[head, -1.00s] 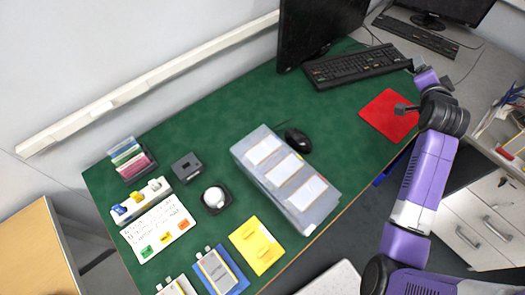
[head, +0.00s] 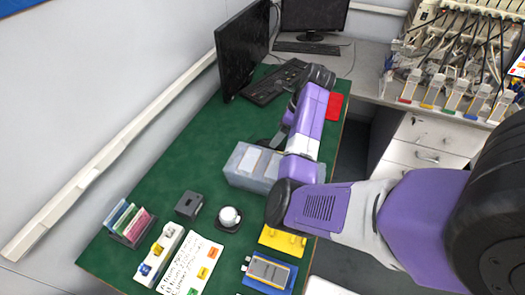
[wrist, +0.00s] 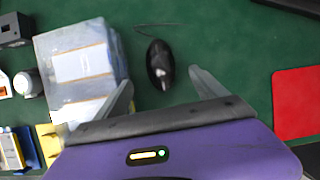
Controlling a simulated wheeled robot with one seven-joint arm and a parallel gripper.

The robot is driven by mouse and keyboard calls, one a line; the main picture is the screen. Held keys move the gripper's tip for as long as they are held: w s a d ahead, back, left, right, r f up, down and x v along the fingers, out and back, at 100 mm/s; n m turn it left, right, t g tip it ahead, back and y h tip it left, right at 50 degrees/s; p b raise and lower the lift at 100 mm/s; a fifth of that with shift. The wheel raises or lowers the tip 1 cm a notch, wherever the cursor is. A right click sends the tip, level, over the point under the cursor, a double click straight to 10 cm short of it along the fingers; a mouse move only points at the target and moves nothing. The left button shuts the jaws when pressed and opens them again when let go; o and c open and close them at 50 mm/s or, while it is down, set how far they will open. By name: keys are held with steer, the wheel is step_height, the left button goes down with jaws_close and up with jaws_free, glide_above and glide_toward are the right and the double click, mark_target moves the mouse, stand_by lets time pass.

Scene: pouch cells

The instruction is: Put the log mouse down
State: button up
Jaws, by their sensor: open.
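The black mouse (wrist: 160,63) lies on the green table mat, just right of the clear plastic box in the wrist view. My gripper (wrist: 163,91) is open and empty, its two fingers spread on either side of the mouse's near end. I cannot tell its height above the mat. The red mouse pad (wrist: 297,103) lies bare to the right, and also shows in the head view (head: 334,106). In the head view my arm largely covers the gripper and the mouse.
The clear box (head: 240,177) with white-labelled contents stands close to the left finger. A keyboard (head: 273,82) and monitor (head: 243,55) are at the far end. A grey block (head: 189,205), a round white item (head: 229,215) and yellow tray (head: 283,240) lie nearer.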

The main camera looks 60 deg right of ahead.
steer(key=shift+s+a+m, duration=0.1)
steer(key=shift+a+m, duration=0.2)
steer(key=shift+a, duration=0.05)
steer(key=shift+f, duration=0.25)
steer(key=x, duration=0.7)
steer(key=shift+d+f+p, duration=0.2)
steer(key=shift+d+p, duration=0.15)
steer(key=shift+d, duration=0.05)
steer(key=c, duration=1.6)
steer(key=shift+c, duration=0.2)
steer(key=shift+r, duration=0.15)
